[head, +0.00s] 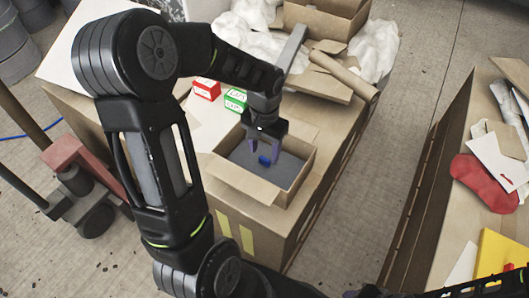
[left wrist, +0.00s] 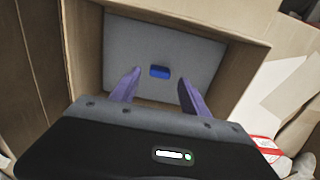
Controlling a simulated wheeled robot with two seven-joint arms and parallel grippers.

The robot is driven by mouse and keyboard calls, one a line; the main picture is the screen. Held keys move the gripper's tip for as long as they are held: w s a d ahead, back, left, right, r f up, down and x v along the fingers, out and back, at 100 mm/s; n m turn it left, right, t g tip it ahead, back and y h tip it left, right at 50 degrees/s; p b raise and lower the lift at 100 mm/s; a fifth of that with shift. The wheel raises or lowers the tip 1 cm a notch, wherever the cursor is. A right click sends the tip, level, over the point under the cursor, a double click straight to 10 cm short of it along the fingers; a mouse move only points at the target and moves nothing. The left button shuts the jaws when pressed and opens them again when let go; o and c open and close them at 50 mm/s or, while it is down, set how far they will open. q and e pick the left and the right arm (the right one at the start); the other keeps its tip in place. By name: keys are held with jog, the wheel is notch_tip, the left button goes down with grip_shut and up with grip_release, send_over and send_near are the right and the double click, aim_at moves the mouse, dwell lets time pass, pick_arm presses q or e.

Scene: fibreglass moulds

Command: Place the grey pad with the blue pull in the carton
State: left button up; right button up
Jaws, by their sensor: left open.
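The grey pad (head: 287,168) lies inside the open carton (head: 232,180), and its blue pull (head: 264,160) faces up. In the left wrist view the pad (left wrist: 195,50) looks flat between the carton walls (left wrist: 252,62), with the blue pull (left wrist: 159,72) near its middle. My left gripper (head: 266,150) is over the carton, its fingers pointing down on either side of the pull. In the left wrist view the gripper (left wrist: 159,84) is open, with clear gaps between both fingers and the pull. I cannot tell the exact height of the fingertips above the pad.
Red (head: 206,89) and green (head: 235,100) small boxes stand behind the carton. A cardboard tube (head: 343,76), an open box (head: 325,18) and white wrapping lie farther back. At right, another surface holds a red cloth item (head: 484,184) and a yellow piece (head: 500,250).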

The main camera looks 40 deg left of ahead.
aim_at(265, 159)
pick_arm(q)
notch_tip(265, 159, up, 10)
jog(key=p, duration=0.1)
jog(key=shift+f, duration=0.25)
jog(key=shift+s+d+f, duration=0.1)
dwell(0.4)
